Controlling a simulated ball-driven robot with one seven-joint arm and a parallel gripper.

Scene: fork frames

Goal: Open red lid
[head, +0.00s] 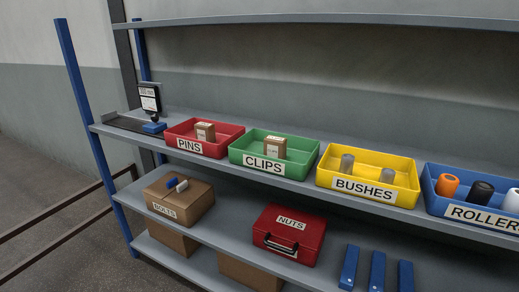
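A red case (289,234) labelled NUTS lies on the middle shelf. Its red lid (300,221) is shut, with the white NUTS label on top. A dark handle (281,246) is on its front face. Nothing stands on the lid. My gripper is not in view.
A PINS bin (167,137), a CLIPS bin (236,155), a yellow BUSHES bin (409,196) and a blue ROLLERS bin (432,195) stand on the shelf above. A cardboard BOLTS box (193,206) is left of the case; several blue bars (377,270) are right. A blue post (84,100) edges the rack.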

